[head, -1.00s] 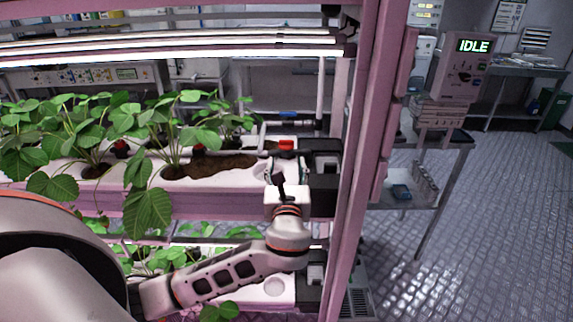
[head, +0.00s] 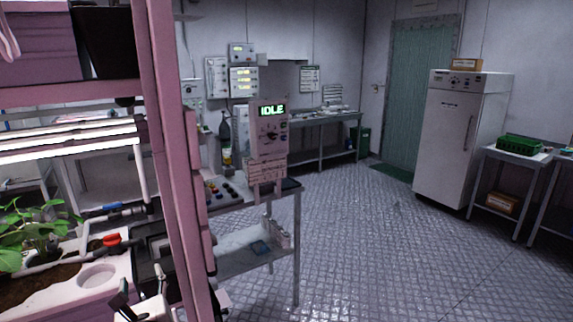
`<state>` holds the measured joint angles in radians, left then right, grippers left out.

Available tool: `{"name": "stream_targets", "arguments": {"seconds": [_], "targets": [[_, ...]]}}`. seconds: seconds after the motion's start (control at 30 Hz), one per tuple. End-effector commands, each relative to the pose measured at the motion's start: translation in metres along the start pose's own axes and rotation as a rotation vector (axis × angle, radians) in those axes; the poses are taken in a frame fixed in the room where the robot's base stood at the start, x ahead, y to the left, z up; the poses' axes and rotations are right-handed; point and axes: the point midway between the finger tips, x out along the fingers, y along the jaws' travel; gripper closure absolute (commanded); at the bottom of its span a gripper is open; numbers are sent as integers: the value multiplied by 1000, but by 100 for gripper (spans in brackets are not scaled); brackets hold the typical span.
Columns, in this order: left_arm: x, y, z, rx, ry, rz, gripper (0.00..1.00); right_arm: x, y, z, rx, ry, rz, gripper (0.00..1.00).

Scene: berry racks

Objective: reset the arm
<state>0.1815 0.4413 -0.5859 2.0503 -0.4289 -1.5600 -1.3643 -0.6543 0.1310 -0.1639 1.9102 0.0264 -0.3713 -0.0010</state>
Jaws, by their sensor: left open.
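My left gripper (head: 141,303) shows at the bottom left of the head view, in front of the white planting trough (head: 75,291) of the pink rack. Its fingers are apart and I see nothing between them. Most of the left arm is below the frame. My right arm and gripper are not in view.
The pink rack post (head: 167,130) stands just right of the gripper. Strawberry plants (head: 30,235) and a red valve handle (head: 111,240) are on the rack. A machine reading IDLE (head: 268,130) stands on a metal table. A white fridge (head: 460,135) and open floor (head: 370,250) lie right.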

Motion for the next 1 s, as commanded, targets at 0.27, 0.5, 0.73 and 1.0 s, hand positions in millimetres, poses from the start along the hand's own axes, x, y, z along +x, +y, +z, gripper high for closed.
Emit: {"name": "stream_targets", "arguments": {"seconds": [0.27, 0.5, 0.73, 1.0], "targets": [[-44, -5, -148, -559, 383, -55, 53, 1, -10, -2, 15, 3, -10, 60], [-141, 11, -282, -1367, 777, 165, 53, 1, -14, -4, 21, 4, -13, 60], [-222, 47, -340, -2088, 908, 536, 53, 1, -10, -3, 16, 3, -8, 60], [-249, 67, -351, -2385, 888, 702, 53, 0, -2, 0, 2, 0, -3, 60]]}}
